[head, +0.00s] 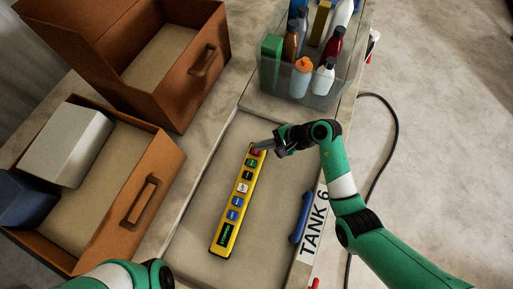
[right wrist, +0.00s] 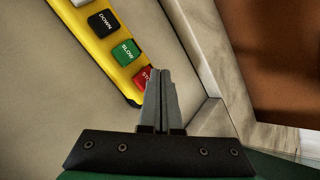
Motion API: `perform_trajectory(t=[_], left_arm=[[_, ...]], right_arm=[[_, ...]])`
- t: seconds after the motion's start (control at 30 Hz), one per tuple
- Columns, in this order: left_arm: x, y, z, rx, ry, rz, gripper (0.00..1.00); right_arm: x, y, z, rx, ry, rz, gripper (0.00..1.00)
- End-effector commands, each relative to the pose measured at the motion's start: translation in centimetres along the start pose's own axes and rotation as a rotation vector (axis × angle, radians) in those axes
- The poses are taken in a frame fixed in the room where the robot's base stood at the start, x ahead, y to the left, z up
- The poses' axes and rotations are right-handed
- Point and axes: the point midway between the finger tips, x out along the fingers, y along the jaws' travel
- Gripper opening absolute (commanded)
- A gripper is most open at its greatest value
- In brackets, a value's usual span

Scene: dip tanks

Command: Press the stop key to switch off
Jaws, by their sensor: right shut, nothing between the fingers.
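The yellow control pendant (head: 221,241) lies at a slant on the beige panel, with a row of several coloured keys. The red stop key (head: 257,151) is at its far end; it also shows in the right wrist view (right wrist: 142,77), partly covered by my fingers. My right gripper (head: 256,147) is shut and empty, its tips at the stop key. In the right wrist view, the closed fingertips (right wrist: 160,73) overlap the key's right edge; I cannot tell whether they touch it. My left arm shows at the bottom left, but its gripper is out of view.
The green slow key (right wrist: 126,51) and black down key (right wrist: 103,21) sit beside the stop key. A clear bin (head: 300,92) of bottles stands at the back. Brown open boxes (head: 188,121) are at left. A blue handle (head: 301,218) is right of the pendant.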

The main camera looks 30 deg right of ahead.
Motion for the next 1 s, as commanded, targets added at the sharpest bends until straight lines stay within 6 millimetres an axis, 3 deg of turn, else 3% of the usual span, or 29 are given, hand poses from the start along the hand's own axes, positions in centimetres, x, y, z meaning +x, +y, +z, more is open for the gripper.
perform_trajectory(t=[0.37,0.8,1.0], left_arm=[[0.3,0.0,-0.3,0.000,0.000,0.000,0.55],[3.3,0.0,-3.1,0.000,0.000,0.000,0.55],[3.5,0.0,-3.2,0.000,0.000,0.000,0.55]], right_arm=[[-0.3,-0.2,0.2,0.000,0.000,0.000,0.00],[-3.4,-2.5,2.5,-0.001,0.000,-0.001,0.00],[-3.6,-2.6,2.6,-0.001,0.000,-0.001,0.00]])
